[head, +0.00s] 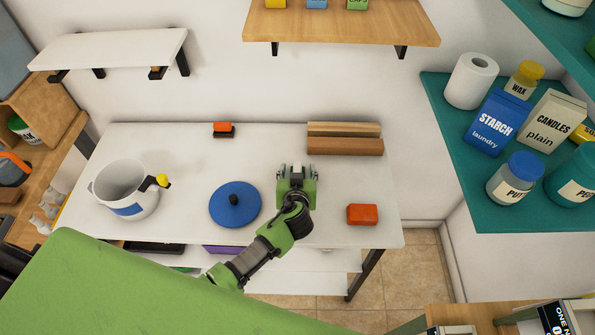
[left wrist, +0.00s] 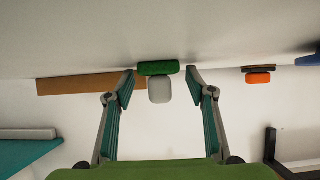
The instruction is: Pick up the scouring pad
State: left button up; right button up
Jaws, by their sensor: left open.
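The scouring pad (left wrist: 158,68) looks like a green pad with a pale grey grip, and sits on the white table in the left wrist view, which looks upside down. My left gripper (head: 297,172) is over the middle of the table in the head view. Its two fingers are spread, one on each side of the pad and its grip, with small gaps visible. In the head view the gripper largely covers the pad, so its contact with the table is hidden there. My right gripper is in neither view.
On the white table (head: 180,142) stand a white pot (head: 125,190), a blue round lid (head: 230,212), an orange block (head: 362,214), an orange-topped black block (head: 223,129) and wooden bars (head: 345,146). A wooden shelf (head: 340,25) hangs above. A teal shelf (head: 447,130) with containers is right.

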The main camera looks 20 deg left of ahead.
pick_arm(q)
jog(key=c, duration=1.2)
jog(key=shift+r, duration=0.15)
